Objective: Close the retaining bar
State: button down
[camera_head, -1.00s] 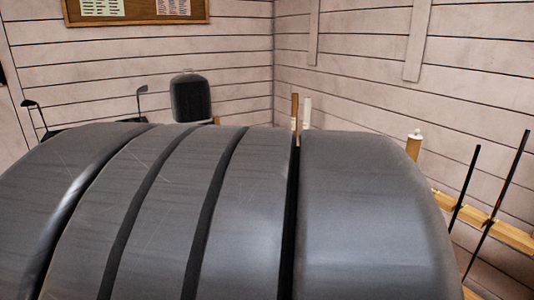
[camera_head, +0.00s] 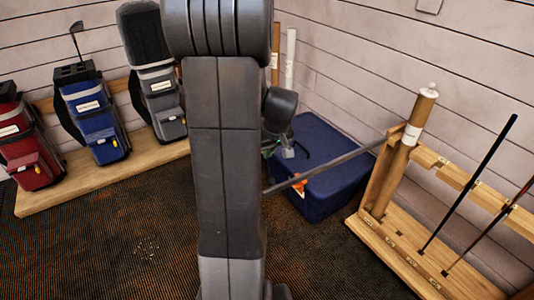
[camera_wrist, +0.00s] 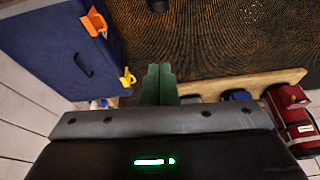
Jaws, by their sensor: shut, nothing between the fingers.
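The retaining bar (camera_head: 335,168) is a thin grey rod in the head view. Its right end meets the wooden club rack (camera_head: 377,178) near the top of its left post. It sticks out leftward, away from the rack's front, in front of the blue chest; its left end reaches the edge of my arm. My gripper (camera_wrist: 158,67) shows in the wrist view as two green fingers pressed together, with nothing between them. In the head view my arm hides most of the gripper, around the chest. The bar is not recognisable in the wrist view.
The blue chest (camera_head: 325,150) with an orange latch (camera_head: 300,187) stands in the corner; it also shows in the wrist view (camera_wrist: 45,40). Two clubs (camera_head: 470,180) lean in the rack. Golf bags (camera_head: 95,115) stand on a wooden platform at left. The dark carpet (camera_head: 130,240) is open in front.

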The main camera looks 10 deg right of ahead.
notch_tip(320, 180, down, 8)
jog(key=s+b, duration=0.1)
jog(key=b, duration=0.2)
jog(key=shift+s+d, duration=0.15)
dwell(0.3)
